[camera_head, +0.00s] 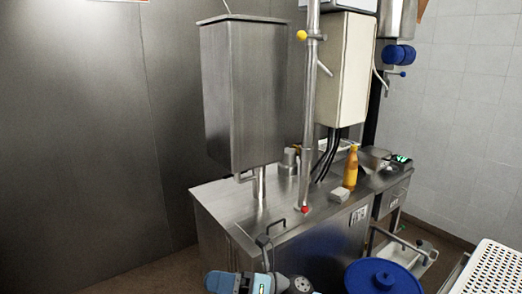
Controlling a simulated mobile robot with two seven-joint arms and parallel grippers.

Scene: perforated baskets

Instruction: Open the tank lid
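The steel tank (222,232) is a low, box-shaped cabinet in the middle of the head view. Its flat top carries a dark bar handle (277,224) near the front edge, and the lid looks shut and level there. My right gripper (263,242) is small in view at the bottom centre, close to this handle. I cannot tell whether it touches the handle or how far its fingers are apart. A blue and grey arm part of mine lies below it at the bottom edge. My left gripper is not in view.
A tall steel hopper (240,95) and a vertical pipe (309,110) rise above the tank top. A yellow bottle (351,168) and a pale block (339,196) stand on it. A blue round lid (372,272) and a white perforated basket (492,272) are at lower right.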

